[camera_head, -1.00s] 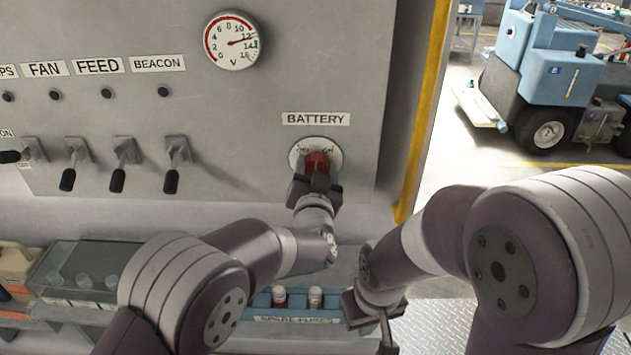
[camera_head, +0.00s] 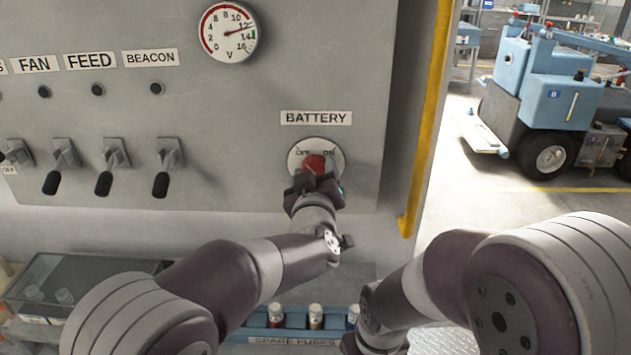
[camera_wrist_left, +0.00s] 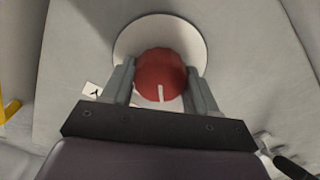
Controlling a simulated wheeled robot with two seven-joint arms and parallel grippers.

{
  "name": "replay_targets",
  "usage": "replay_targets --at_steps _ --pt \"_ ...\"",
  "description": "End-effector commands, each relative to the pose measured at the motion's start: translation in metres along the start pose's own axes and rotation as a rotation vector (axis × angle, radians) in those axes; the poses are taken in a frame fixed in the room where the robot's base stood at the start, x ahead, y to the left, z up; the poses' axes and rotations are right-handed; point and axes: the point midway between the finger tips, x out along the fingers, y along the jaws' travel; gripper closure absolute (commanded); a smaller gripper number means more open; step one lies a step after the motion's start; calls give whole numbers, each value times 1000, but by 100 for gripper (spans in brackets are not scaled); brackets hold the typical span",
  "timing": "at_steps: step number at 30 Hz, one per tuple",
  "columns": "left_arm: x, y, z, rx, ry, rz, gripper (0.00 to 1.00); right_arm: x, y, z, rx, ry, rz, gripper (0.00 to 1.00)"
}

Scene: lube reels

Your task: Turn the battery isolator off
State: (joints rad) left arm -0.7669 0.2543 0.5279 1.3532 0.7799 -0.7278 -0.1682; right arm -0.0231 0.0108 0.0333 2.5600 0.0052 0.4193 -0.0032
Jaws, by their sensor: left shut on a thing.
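The battery isolator is a red round knob (camera_head: 315,162) on a white disc (camera_head: 298,158) under the BATTERY label. Small OFF and ON marks show above the knob, OFF on the left and ON on the right. My left gripper (camera_head: 314,180) is at the knob, its fingers shut on it. In the left wrist view the fingers (camera_wrist_left: 160,88) flank the red knob (camera_wrist_left: 160,72), one on each side. A white line on the knob's face points down the picture. My right gripper (camera_head: 362,343) is low, partly cut off by the bottom edge; its jaws are unclear.
The voltage gauge (camera_head: 228,32) has its needle near 12. Several black-handled levers (camera_head: 161,183) stick out at the left. A blue spare fuses tray (camera_head: 290,336) and a clear-lidded box (camera_head: 75,285) sit below. A yellow edge post (camera_head: 425,120) bounds the panel at right.

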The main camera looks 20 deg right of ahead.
Motion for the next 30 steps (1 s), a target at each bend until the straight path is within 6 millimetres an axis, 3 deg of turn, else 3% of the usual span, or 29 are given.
replay_targets --at_steps 21,22,24,30 --pt "0 0 -1 -75 0 0 72 7 0 1 0 0 0 100" --pt "0 0 -1 -75 1 0 38 7 0 1 0 0 0 100" --pt "0 0 -1 -74 1 0 17 7 0 1 0 0 0 100" --pt "0 0 0 -72 0 0 17 7 0 1 0 0 0 100"
